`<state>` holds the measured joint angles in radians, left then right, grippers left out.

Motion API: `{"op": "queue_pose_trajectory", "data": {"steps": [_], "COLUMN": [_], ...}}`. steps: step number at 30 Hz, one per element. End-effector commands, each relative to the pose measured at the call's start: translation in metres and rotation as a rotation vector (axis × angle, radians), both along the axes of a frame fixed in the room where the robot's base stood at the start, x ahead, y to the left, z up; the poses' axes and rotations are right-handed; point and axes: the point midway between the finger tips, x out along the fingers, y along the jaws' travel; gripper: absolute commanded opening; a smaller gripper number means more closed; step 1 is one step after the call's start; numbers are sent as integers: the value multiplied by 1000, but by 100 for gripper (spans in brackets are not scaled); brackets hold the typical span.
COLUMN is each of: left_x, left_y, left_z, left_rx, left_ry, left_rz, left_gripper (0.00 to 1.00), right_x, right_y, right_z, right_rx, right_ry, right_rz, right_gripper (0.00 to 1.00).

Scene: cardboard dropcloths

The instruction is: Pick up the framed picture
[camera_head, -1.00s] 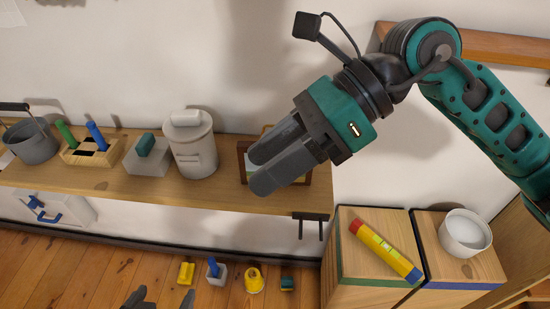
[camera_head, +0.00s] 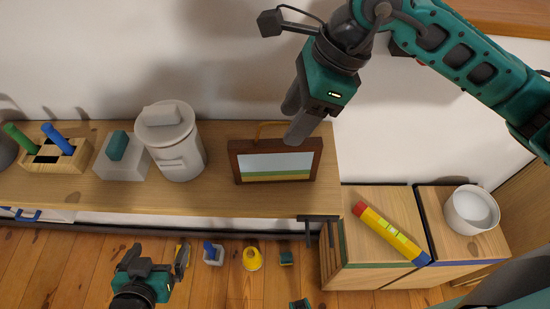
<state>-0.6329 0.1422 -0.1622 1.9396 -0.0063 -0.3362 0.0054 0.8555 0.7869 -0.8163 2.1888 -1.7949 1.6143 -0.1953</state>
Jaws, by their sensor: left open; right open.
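The framed picture (camera_head: 275,166) stands on the wooden shelf (camera_head: 225,199) near its right end. It has a dark brown frame, a painted landscape and a thin brown hanging loop at the top. My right gripper (camera_head: 293,120) comes in from the upper right. It is open, with its fingers pointing down at the picture's top edge and covering part of the loop; I cannot tell whether they touch it. My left gripper (camera_head: 157,255) is low at the bottom left, over the floor, open and away from the picture.
A white lidded canister (camera_head: 172,143) stands left of the picture. Further left are a grey block with a green top (camera_head: 119,155) and a wooden holder (camera_head: 53,158). Small items sit on the floor.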

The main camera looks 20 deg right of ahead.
Motion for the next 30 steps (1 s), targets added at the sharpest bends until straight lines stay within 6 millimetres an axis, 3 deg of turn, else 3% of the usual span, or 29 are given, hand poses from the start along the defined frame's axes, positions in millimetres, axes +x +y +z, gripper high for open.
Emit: {"op": "queue_pose_trajectory", "data": {"steps": [15,23,30], "left_x": [4,7,7], "left_y": [0,-1,-1], "left_z": [4,6,6], "left_rx": [0,0,0], "left_ry": [-9,-15,-15], "left_rz": [-1,-1,-1], "left_gripper": [100,100,100], "right_x": [3,4,4], "right_y": [23,25,24], "right_z": [-53,-57,-57], "right_rx": [2,2,2], "right_ry": [2,0,0], "right_rz": [0,0,0], "right_gripper": [53,53,33]}}
